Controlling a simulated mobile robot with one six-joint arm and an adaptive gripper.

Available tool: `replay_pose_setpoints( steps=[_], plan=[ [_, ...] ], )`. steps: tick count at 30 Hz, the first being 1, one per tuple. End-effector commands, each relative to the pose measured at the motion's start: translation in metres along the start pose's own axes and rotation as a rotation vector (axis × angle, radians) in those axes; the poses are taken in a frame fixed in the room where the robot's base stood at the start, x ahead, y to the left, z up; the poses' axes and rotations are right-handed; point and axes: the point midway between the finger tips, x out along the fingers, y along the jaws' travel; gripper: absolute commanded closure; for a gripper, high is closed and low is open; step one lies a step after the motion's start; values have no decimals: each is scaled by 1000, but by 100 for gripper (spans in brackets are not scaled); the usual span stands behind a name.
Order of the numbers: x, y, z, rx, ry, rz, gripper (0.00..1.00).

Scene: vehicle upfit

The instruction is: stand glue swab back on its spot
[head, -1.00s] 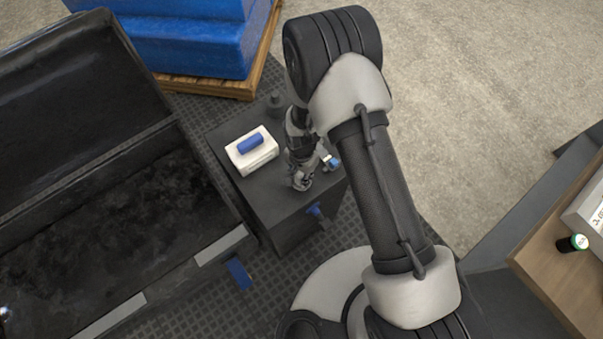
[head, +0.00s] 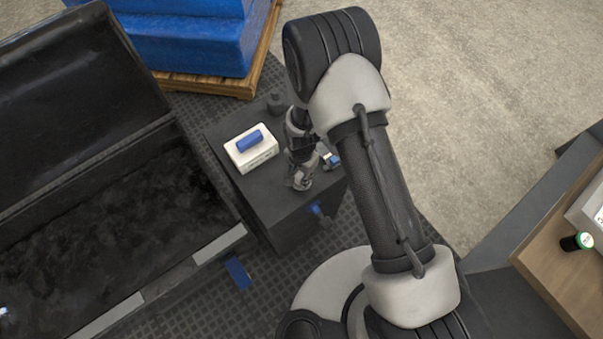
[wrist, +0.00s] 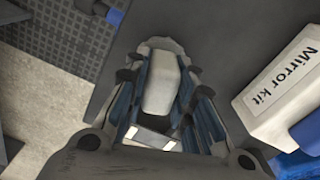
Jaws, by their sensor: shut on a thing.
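My gripper (wrist: 163,100) is shut on a pale grey-white block-like piece (wrist: 161,85), which I take to be the glue swab. Its blue-lined fingers lie along both sides of the piece, and its lower end is hidden. In the head view my gripper (head: 301,178) is low over the top of the dark cabinet (head: 262,200), to the right of the white box. The swab cannot be made out clearly there, and I cannot tell whether it touches the top. No marked spot for it is distinguishable.
The white "Mirror kit" box (head: 252,158) bears a blue block (head: 250,140) and also shows in the wrist view (wrist: 278,98), close to my gripper. A dark knob-like object (head: 276,104) stands behind. An open black chest (head: 120,215) is at left.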

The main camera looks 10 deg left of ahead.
Motion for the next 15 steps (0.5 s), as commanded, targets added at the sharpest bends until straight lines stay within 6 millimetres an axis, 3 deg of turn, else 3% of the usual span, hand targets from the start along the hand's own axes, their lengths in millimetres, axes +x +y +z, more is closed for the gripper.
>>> replay_pose_setpoints(
  steps=[8,9,15],
  plan=[
    [3,0,0,0,0,0,100],
    [3,0,0,0,0,0,74],
    [3,0,0,0,0,0,61]
  ],
)
